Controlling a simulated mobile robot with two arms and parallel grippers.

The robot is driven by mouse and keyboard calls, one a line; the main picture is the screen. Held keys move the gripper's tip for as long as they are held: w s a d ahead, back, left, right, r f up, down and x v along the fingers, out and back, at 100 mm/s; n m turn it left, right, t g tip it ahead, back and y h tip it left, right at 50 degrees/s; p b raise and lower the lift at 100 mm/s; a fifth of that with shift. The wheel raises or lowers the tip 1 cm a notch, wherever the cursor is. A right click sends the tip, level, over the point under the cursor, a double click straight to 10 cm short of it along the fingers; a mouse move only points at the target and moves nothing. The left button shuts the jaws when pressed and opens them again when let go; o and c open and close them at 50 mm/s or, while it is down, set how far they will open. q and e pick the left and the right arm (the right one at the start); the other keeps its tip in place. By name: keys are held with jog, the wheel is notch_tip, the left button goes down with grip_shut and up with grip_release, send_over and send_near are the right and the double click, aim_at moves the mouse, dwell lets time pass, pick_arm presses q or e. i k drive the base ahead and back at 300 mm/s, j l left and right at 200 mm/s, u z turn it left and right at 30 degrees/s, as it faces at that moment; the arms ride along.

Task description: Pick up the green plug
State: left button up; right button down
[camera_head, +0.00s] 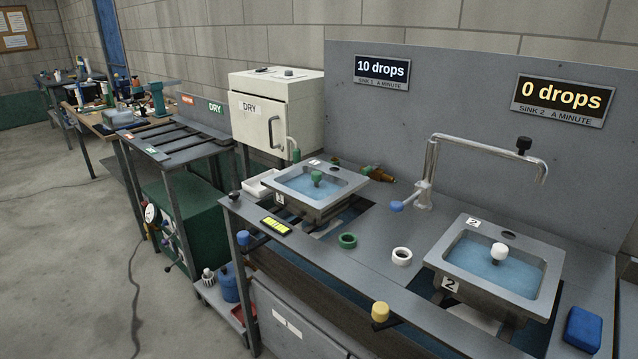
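The green plug (317,176) stands upright in the blue water of sink 1 (350,184), the left basin. Its rounded top shows above the water; its lower part is hard to make out. A white plug (499,252) stands the same way in sink 2 (545,297), the right basin. A green ring (347,240) and a white ring (401,256) lie on the counter between the basins. Neither of my grippers shows in the head view.
A swivel tap (430,160) rises behind and between the basins. A blue block (583,329) lies at the counter's right end. A yellow-and-black item (275,226) lies at the front left. A white DRY cabinet (260,112) stands to the left. The wall displays read 10 drops and 0 drops.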

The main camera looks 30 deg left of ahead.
aim_at(316, 177)
jog(key=i+j+z, duration=0.25)
jog(key=j, duration=0.8)
jog(key=i+j+z, duration=0.25)
jog(key=j, duration=0.8)
jog(key=j+z, duration=0.25)
jog(key=j, duration=0.85)
